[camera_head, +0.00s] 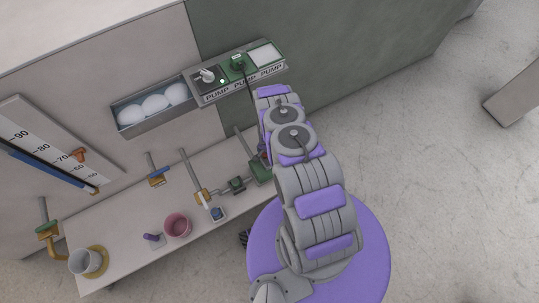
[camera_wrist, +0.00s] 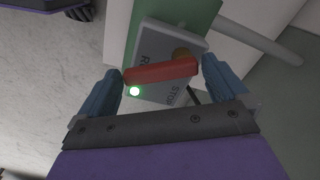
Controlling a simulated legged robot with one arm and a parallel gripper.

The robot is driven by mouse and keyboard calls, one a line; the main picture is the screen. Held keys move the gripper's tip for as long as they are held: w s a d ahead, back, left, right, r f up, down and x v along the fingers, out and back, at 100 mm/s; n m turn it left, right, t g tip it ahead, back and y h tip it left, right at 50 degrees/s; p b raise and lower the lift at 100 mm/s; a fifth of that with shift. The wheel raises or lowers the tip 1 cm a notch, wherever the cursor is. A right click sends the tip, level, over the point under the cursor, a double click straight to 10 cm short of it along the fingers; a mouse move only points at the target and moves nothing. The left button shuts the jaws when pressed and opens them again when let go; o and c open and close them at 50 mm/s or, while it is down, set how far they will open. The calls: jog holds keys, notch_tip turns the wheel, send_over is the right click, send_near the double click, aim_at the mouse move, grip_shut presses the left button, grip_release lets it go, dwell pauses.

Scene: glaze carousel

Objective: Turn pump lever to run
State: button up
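In the wrist view a red lever (camera_wrist: 160,71) lies across the face of a grey switch box (camera_wrist: 158,34). A brass-coloured round part (camera_wrist: 182,54) sits by its right end. The letters "STOP" are on the box on the near side of the lever; a partly covered label starting with "R" is on the far side.
In the head view a bench (camera_head: 120,222) carries a pink pot (camera_head: 177,225), a grey cup (camera_head: 86,262) and pipes with valves. A wall shelf with "PUMP" labels (camera_head: 245,84) and a bin of white balls (camera_head: 120,113) are above.

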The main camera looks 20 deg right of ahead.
jog(key=shift+r, duration=0.1)
notch_tip(320, 180, up, 17)
jog(key=p, duration=0.7)
dwell(0.3)
jog(key=shift+w, duration=0.1)
